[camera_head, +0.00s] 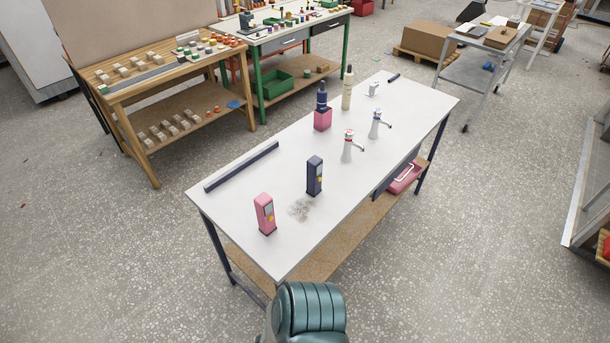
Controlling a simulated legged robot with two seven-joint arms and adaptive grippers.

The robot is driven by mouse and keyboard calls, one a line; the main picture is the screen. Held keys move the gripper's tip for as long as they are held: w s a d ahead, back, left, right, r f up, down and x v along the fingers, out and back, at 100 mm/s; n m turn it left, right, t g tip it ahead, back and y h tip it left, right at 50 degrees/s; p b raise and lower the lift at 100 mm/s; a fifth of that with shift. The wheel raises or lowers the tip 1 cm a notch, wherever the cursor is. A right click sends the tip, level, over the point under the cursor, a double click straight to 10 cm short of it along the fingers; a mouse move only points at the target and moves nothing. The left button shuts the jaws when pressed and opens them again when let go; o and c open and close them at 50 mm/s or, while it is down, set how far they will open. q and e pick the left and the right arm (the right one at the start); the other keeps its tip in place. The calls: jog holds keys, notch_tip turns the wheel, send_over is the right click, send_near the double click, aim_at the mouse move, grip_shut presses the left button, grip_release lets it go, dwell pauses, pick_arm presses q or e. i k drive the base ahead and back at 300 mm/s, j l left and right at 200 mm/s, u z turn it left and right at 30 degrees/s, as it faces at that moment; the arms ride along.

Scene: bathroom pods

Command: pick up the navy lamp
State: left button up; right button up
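A navy upright box-shaped item (314,176) with a light panel and a small yellow spot stands on the white-topped table (375,160), near its front left part; it looks like the navy lamp. A similar pink item (264,214) stands to its left and nearer. A dark navy bottle (322,98) sits on or in a pink block (322,120) farther back. Neither of my grippers shows; only a teal rounded part of my own body is at the bottom edge, apart from these items.
A dark bar (242,167) lies along the table's left edge. A grey speckled patch (300,209) is beside the navy item. A pink tray (404,178) is below. The tabletop's front is mostly clear.

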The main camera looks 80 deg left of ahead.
aim_at(315, 165)
jog(key=i+j+u, duration=0.2)
jog(key=i+u, duration=1)
jog(key=i+l+u, duration=0.2)
jog(key=i+u, duration=0.15)
